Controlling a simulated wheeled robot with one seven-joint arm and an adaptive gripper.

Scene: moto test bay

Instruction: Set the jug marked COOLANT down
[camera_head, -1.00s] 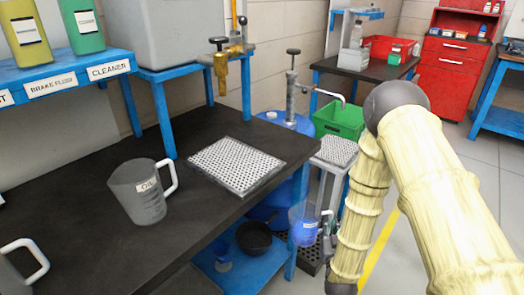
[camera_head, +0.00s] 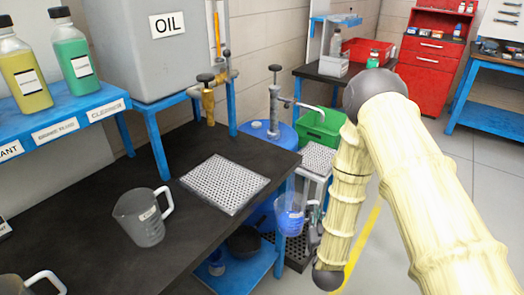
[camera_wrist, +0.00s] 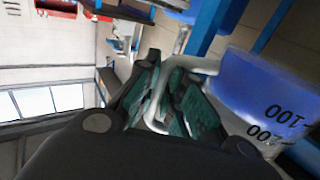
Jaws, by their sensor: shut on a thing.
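A clear jug of blue liquid (camera_head: 290,218) is held upright beside the front right end of the dark bench (camera_head: 100,188). Its name label is not readable. My gripper (camera_head: 315,226) is shut on its handle, on the jug's right side. In the wrist view the green-padded fingers (camera_wrist: 168,98) close around the pale handle, and the jug's blue wall (camera_wrist: 258,85) with printed volume marks is at the right. A grey jug with a partly legible label (camera_head: 143,217) stands on the bench. Another jug (camera_head: 30,285) is cut off at the lower left.
A perforated metal tray (camera_head: 224,183) lies on the bench's right part, below a brass tap (camera_head: 208,103). A second perforated tray (camera_head: 318,158) sits on a stand by the blue drum (camera_head: 270,132) with a pump. A green crate (camera_head: 322,128) is behind. Bench between jug and tray is clear.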

